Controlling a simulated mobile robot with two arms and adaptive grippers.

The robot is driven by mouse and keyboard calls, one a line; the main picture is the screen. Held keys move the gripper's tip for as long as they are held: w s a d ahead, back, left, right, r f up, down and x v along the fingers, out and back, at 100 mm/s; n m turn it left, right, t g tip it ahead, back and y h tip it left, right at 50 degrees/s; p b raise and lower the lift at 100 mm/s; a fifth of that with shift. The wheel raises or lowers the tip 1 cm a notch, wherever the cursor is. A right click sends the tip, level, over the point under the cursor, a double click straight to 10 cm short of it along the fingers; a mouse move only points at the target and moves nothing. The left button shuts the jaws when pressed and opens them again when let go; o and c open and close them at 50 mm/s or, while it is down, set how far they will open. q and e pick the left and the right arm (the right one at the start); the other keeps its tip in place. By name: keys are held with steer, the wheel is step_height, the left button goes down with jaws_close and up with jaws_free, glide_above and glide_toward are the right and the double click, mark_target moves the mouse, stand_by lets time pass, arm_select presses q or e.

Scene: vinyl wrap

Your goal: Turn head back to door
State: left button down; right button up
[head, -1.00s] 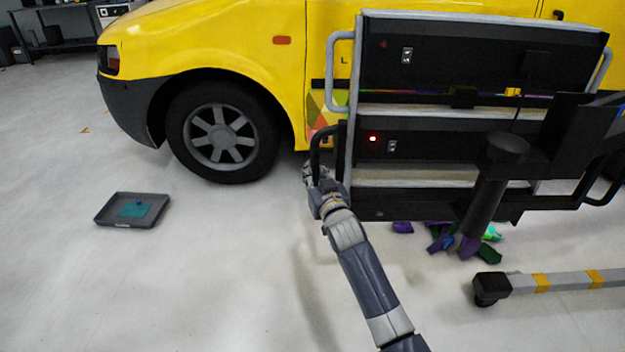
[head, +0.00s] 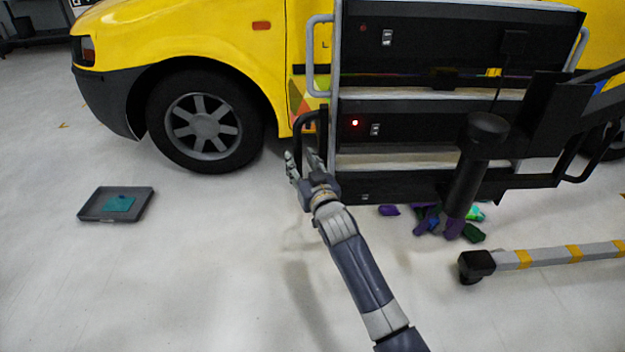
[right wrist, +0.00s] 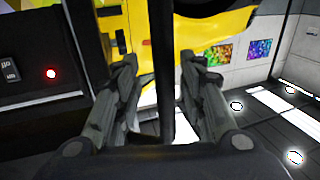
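The yellow van (head: 215,35) fills the back of the head view. Its door (head: 300,60) shows only in part, behind the black cart (head: 430,110) that stands in front of it. My right gripper (head: 302,160) is open at the cart's left black handle (head: 298,125). In the right wrist view, the dark handle bar (right wrist: 163,70) runs upright between the two spread fingers (right wrist: 160,85), with gaps on both sides. My left gripper is not in view.
A grey tray (head: 90,212) with a teal piece lies on the floor at left. Purple and green scraps (head: 472,233) lie under the cart. A striped grey bar (head: 550,255) ends at lower right. The floor at front left is clear.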

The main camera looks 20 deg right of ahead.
steer(key=s, duration=0.9)
steer(key=shift+s+d, duration=0.15)
steer(key=shift+s, duration=0.15)
stand_by(0.4)
